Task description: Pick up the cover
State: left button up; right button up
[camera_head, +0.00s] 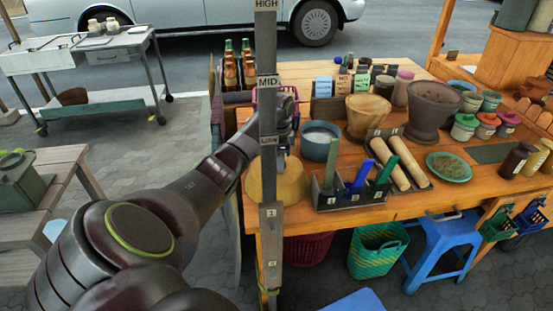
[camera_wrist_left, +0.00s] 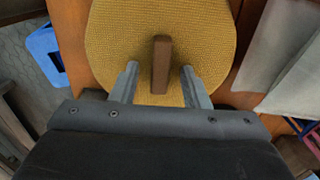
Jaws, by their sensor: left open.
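The cover (camera_wrist_left: 110,35) is a round, woven, yellow lid with a brown bar handle (camera_wrist_left: 161,62). My left gripper (camera_wrist_left: 160,70) is open and empty over the cover. Its fingers appear one on each side of the handle in the wrist view, with a gap on both sides. In the head view my left gripper (camera_head: 285,128) is above the cover, partly behind the post. What lies under the cover is hidden. My right gripper is not in view.
A blue-grey pot (camera_head: 320,145) stands just right of the cover. A dark tool box (camera_head: 350,195) with numbered slots and coloured handles is in front of it. A crate of bottles (camera_head: 240,72) stands behind. A blue stool (camera_head: 448,240) is below the table's front edge.

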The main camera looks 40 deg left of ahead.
pick_arm(q)
grip_shut()
dwell(0.3)
notch_tip(320, 180, up, 18)
jog(key=p, duration=0.7)
jog(key=shift+r, duration=0.1)
